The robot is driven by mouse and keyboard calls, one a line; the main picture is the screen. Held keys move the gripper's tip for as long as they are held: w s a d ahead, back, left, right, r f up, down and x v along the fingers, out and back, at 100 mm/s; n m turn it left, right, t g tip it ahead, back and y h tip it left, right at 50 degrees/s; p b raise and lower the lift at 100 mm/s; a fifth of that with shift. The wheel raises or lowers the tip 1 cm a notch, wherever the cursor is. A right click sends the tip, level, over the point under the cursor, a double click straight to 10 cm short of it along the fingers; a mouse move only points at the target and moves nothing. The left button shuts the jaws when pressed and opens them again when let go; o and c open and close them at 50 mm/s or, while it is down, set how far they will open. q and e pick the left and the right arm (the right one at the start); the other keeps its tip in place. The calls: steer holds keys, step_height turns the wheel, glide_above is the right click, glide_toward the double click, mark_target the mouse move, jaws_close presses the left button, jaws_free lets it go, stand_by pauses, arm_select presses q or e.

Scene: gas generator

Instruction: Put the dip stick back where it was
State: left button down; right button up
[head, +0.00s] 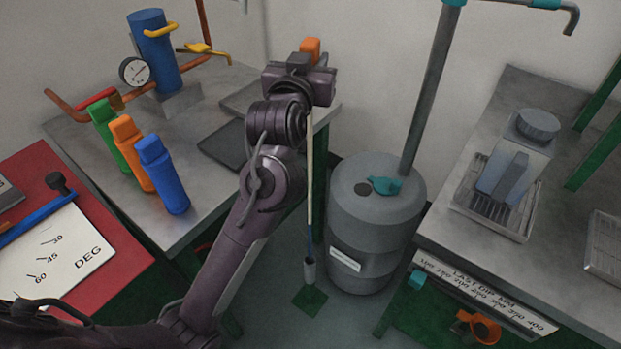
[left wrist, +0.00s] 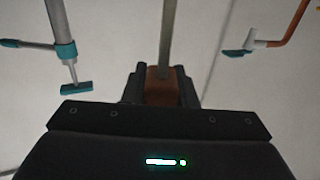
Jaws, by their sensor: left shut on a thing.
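The dip stick (head: 310,170) is a long, thin, pale rod with a bluish lower part and an orange grip (head: 311,46). It hangs nearly upright below my left gripper (head: 309,64). My left gripper is shut on the orange grip, which shows between the black fingers in the left wrist view (left wrist: 163,86). A grey tube holder (head: 309,271) on a green foot (head: 310,300) stands on the floor. The rod's lower end meets the tube's mouth in the picture; I cannot tell whether it is inside. My right gripper is not in view.
A grey drum (head: 375,235) with a dark hole (head: 362,188) and a teal part on top stands right of the rod. Grey benches flank it, the left one (head: 205,195) holding green, orange and blue bottles, the right one (head: 470,225) a jug on a rack.

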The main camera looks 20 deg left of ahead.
mark_target(309, 144)
arm_select(q)
step_height(309, 144, down, 13)
steer(key=shift+f+b, duration=0.1)
steer(key=shift+b, duration=0.4)
step_height(309, 144, down, 4)
steer(key=shift+f, duration=0.2)
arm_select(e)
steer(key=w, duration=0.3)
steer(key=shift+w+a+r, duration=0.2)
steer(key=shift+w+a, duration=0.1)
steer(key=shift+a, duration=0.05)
arm_select(q)
steer(key=shift+f, duration=0.1)
steer(key=c, duration=1.2)
jaws_free()
steer(key=shift+o, duration=0.2)
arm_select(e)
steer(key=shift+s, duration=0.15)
